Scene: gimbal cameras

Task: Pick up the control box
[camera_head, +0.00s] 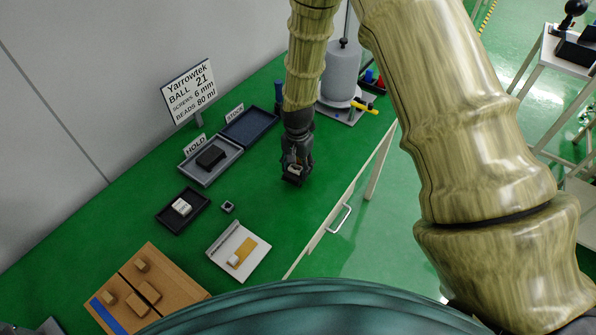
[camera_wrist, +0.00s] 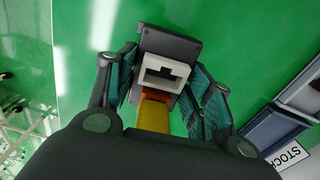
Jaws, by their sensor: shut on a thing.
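My gripper (camera_head: 292,172) is above the green bench, right of the trays in the head view. In the wrist view its fingers (camera_wrist: 162,88) are shut on a dark grey box (camera_wrist: 182,45), which looks like the control box. The box has a pale face with a dark T-shaped opening, and a yellow-orange part shows below that face. The fingers lie against its two sides. In the head view the box is small and mostly hidden by the gripper, so its clearance from the bench is hard to tell.
A grey HOLD tray (camera_head: 234,151) holds a black block (camera_head: 211,156). The dark blue STOCK tray (camera_head: 249,125) looks empty. A small black tray (camera_head: 162,219), a white tray (camera_head: 217,257) and a wooden board (camera_head: 118,285) stand nearer. A grey cylinder (camera_head: 342,75) stands behind my gripper.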

